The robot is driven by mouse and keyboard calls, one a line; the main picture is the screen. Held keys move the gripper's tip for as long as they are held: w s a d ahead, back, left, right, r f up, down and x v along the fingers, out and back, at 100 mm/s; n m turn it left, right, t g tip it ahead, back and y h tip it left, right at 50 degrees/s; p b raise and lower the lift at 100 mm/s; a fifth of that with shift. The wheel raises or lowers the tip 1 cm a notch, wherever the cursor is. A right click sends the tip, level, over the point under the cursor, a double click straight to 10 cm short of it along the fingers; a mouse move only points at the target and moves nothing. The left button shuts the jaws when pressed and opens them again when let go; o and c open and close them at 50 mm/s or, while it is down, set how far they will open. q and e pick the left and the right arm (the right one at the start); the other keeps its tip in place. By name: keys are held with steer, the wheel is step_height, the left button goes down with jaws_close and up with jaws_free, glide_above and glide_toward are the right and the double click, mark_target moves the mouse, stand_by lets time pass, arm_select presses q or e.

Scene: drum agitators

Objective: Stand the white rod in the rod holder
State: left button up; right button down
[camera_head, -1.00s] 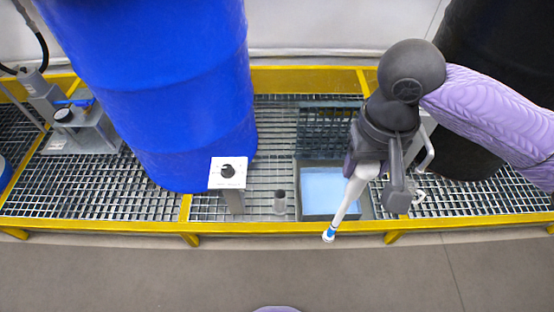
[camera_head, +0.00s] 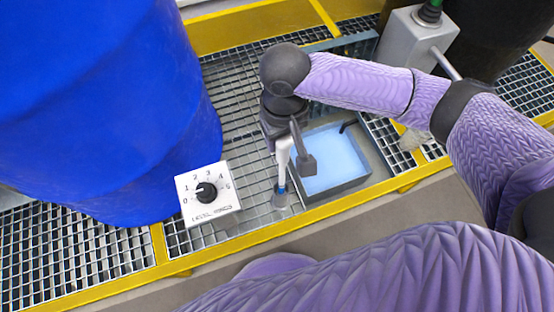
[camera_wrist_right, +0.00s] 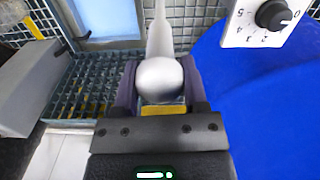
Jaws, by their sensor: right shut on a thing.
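The white rod (camera_head: 283,153) is held in my right gripper (camera_head: 291,147), which is shut on it near its upper end. The rod points down, and its blue-banded lower tip is at the mouth of the rod holder (camera_head: 281,200), a small grey cylinder on the grating. I cannot tell whether the tip is inside the holder or just above it. In the right wrist view, the rod's rounded white end (camera_wrist_right: 160,78) sits between the two fingers; its lower end and the holder cannot be made out there. My left gripper is out of view.
A dial box (camera_head: 208,193) stands left of the holder, beside a large blue drum (camera_head: 110,110). A tray of light-blue liquid (camera_head: 368,182) lies close on the right. A yellow rail (camera_head: 255,238) edges the grating. A grey box (camera_head: 408,40) stands at back right.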

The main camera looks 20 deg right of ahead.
mark_target(283, 155)
step_height(283, 155, down, 8)
steer(key=b, duration=0.4)
steer(key=shift+r+b, duration=0.1)
steer(key=shift+b, duration=0.2)
steer(key=shift+r+p, duration=0.3)
steer(key=shift+r, duration=0.05)
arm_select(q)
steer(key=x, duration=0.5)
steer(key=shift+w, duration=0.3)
arm_select(e)
steer(key=shift+f, duration=0.15)
steer(key=shift+c, duration=1.9)
jaws_free()
steer(key=shift+o, duration=1.3)
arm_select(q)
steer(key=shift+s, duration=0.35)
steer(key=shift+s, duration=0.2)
